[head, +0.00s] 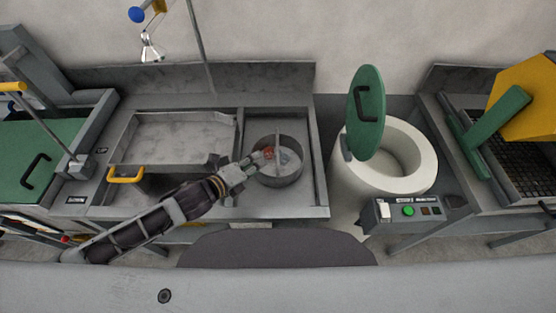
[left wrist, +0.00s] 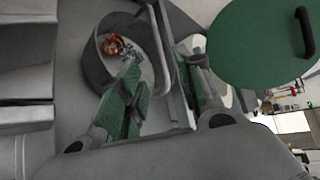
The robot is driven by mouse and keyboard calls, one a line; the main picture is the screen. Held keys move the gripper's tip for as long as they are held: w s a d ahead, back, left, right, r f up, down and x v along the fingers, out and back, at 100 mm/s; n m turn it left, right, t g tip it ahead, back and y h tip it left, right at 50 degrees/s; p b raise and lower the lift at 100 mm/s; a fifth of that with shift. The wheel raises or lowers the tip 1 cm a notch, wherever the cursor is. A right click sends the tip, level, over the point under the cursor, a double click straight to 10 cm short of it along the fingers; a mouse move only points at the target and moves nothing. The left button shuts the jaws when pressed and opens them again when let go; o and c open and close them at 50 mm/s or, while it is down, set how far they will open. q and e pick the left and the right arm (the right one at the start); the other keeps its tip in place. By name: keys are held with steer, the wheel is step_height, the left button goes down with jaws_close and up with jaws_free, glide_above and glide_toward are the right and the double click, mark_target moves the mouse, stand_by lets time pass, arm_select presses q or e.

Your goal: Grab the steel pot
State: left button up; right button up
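The round grey steel pot (head: 281,180) stands in the right-hand section of the steel bench in the head view. Its dark wall also shows in the left wrist view (left wrist: 93,70). Reddish copper coils (left wrist: 114,44) and some small bluish pieces lie inside it. My left gripper (head: 258,160) is at the pot's left front rim. In the left wrist view its two green-padded fingers (left wrist: 162,84) are spread apart, with the pot's wall and a grey bar between them. I cannot tell whether either finger touches the pot. My right gripper is in neither view.
A shallow steel tray (head: 180,120) is left of the pot. To the right stands a white round furnace (head: 425,165) with a raised green lid (head: 366,115). A control box with a green button (head: 408,211) sits in front of it. A thin post rises behind the bench.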

arm_select(q)
glide_toward(277, 146)
steer(key=shift+s+d+f+p+x, duration=0.1)
steer(key=shift+s+p+x, duration=0.05)
steer(key=shift+x, duration=0.7)
steer(key=shift+s+d+f+p+x, duration=0.1)
steer(key=shift+f+x, duration=0.05)
steer(key=shift+x, duration=0.7)
steer(key=shift+s+d+f+p+x, duration=0.1)
steer(key=shift+s+p+x, duration=0.05)
steer(key=shift+x, duration=0.7)
steer(key=shift+w, duration=0.15)
steer(key=shift+w+a+p+x, duration=0.1)
steer(key=shift+p+x, duration=0.15)
steer(key=shift+x, duration=0.95)
steer(key=shift+w+a+p+x, duration=0.15)
steer(key=shift+p+x, duration=0.1)
steer(key=shift+x, duration=1)
jaws_close()
